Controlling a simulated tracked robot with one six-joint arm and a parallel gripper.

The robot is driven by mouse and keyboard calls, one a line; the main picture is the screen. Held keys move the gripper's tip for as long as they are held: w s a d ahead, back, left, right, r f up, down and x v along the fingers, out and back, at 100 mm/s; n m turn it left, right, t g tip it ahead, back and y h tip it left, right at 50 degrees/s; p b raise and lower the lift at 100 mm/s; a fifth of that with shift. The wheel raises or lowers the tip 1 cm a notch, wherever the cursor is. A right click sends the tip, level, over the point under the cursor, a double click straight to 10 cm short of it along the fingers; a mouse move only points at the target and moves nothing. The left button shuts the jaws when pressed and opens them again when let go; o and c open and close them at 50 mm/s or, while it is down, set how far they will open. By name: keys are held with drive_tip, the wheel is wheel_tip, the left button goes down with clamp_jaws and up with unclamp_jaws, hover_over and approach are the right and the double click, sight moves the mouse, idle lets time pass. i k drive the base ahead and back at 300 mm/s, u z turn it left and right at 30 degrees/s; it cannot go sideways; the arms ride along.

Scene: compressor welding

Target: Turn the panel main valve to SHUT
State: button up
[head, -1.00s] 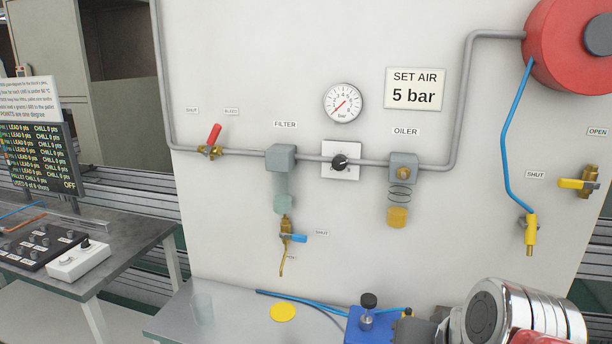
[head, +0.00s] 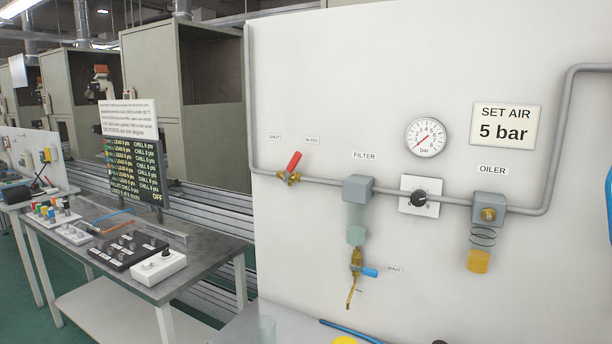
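No valve in view carries a readable "main valve" label. A red-handled valve (head: 290,167) sits on the grey pipe at the panel's left, its handle tilted up and to the right. A SHUT label (head: 274,137) is above it on the left, and another label (head: 311,140), too blurred to read surely, is on the right. A blue-handled drain valve (head: 360,270) hangs under the filter (head: 357,188), its handle pointing right toward a SHUT label (head: 394,268). The yellow-handled valve with SHUT and OPEN labels is outside this view. My gripper is not in view.
The panel (head: 320,240) also bears a gauge (head: 426,137) with its needle low, a black regulator knob (head: 419,199) and an oiler (head: 488,208). A bench (head: 215,262) with control boxes stands at left. Green floor (head: 100,315) shows at lower left.

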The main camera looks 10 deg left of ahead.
sight(293, 163)
drive_tip(key=u, duration=1.2)
drive_tip(key=i, duration=0.9)
drive_tip(key=u, duration=1.1)
